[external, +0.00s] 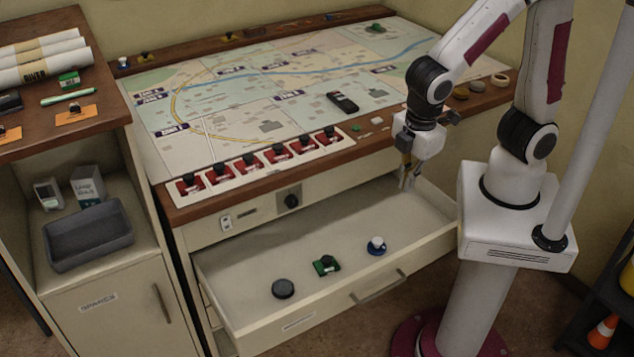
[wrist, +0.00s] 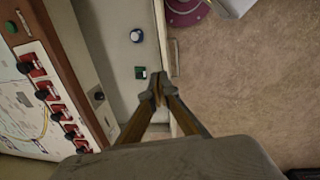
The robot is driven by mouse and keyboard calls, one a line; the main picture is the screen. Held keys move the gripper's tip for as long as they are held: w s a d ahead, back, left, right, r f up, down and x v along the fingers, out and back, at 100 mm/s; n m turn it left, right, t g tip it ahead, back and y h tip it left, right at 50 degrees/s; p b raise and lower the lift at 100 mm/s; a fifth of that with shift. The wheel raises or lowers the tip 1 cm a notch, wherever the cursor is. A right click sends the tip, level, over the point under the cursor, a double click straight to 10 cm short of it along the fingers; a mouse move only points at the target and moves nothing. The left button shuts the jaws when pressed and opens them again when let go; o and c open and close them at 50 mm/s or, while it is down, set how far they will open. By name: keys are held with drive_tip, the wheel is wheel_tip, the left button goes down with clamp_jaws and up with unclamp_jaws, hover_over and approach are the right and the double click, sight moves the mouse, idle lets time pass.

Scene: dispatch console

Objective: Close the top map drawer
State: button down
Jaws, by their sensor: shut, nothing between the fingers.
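The top map drawer (external: 240,317) is pulled out from under the map console in the external view. It holds a dark round puck (external: 283,288), a green block with a dark knob (external: 326,264) and a blue-and-white knobbed piece (external: 376,246). Its front has a grey handle (external: 378,288). My gripper (external: 406,184) points down over the drawer's right part, shut and empty. In the wrist view my gripper (wrist: 157,93) appears over the drawer near its front edge, and the handle (wrist: 175,57) is beside it. I cannot tell whether the fingertips touch the drawer.
The console top carries a map (external: 270,85), a row of red switches (external: 250,165) and a black handset (external: 342,103). A side cabinet (external: 110,310) with a grey tray (external: 88,243) stands at left. The floor (wrist: 250,90) in front of the drawer is clear.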

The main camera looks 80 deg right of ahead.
sight(344, 291)
drive_tip(key=w+a+f+n+t, duration=0.1)
drive_tip(key=w+a+f+n, duration=0.1)
drive_tip(key=a+f+n, duration=0.6)
drive_tip(key=w+a+f+n+t+h, duration=0.1)
drive_tip(key=w+a+f+n, duration=0.2)
drive_tip(key=a+f+n, duration=0.6)
drive_tip(key=shift+w+a+f+t+h, duration=0.3)
drive_tip(key=shift+a+f, duration=0.1)
drive_tip(key=shift+f, duration=0.1)
drive_tip(key=shift+f, duration=0.2)
drive_tip(key=shift+w+d+f, duration=0.9)
drive_tip(key=shift+f, duration=0.6)
drive_tip(key=shift+w+d+f, duration=0.9)
drive_tip(key=shift+d+f, duration=0.05)
drive_tip(key=shift+f, duration=0.5)
drive_tip(key=shift+w+d+f, duration=0.9)
drive_tip(key=shift+f, duration=0.6)
